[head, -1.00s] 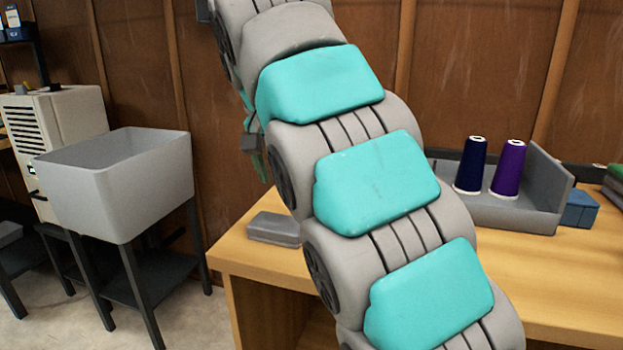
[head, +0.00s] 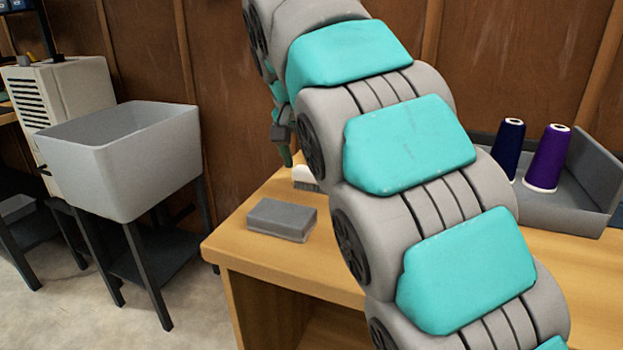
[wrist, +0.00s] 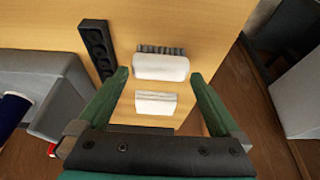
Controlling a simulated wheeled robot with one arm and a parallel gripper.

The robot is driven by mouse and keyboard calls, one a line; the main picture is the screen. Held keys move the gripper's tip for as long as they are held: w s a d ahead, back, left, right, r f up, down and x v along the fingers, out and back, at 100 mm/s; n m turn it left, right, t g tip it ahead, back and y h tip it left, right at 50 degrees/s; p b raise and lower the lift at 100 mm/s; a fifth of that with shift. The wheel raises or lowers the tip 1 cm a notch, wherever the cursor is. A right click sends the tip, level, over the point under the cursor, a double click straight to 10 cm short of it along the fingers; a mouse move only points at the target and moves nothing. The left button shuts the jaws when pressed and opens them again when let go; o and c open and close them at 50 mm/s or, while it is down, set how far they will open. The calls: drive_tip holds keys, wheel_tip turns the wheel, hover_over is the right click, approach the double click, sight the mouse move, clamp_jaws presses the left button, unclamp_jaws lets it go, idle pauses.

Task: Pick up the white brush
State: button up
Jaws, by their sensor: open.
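The white brush (wrist: 160,67) lies on the wooden table in the wrist view, its dark bristles toward the top of the picture. My gripper (wrist: 160,75) is open, with one green finger on each side of the brush and a gap on both sides. A second white piece (wrist: 156,103) lies between the fingers, nearer the palm; I cannot tell what it is. In the head view, the brush (head: 305,176) shows partly behind my arm, and a green fingertip of my gripper (head: 286,155) shows just left of it.
A grey block (head: 282,218) lies near the table's left front. A grey tray (head: 575,195) with a dark blue spool (head: 509,150) and a purple spool (head: 548,158) stands right. A dark holed bar (wrist: 95,50) lies near the brush. A grey tub (head: 125,160) stands left of the table.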

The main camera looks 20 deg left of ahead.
drive_tip(key=shift+x, duration=1.45)
drive_tip(key=c, duration=1)
drive_tip(key=shift+r, duration=0.1)
drive_tip(key=shift+r, duration=1.7)
drive_tip(key=s+d, duration=0.3)
drive_tip(key=d, duration=0.1)
drive_tip(key=s+d+r+b, duration=0.1)
drive_tip(key=s+d, duration=0.2)
drive_tip(key=d, duration=0.1)
drive_tip(key=s+d, duration=0.3)
drive_tip(key=d, duration=0.2)
drive_tip(key=shift+s+d+r+b, duration=0.1)
drive_tip(key=shift+r+b, duration=0.15)
drive_tip(key=shift+b, duration=0.1)
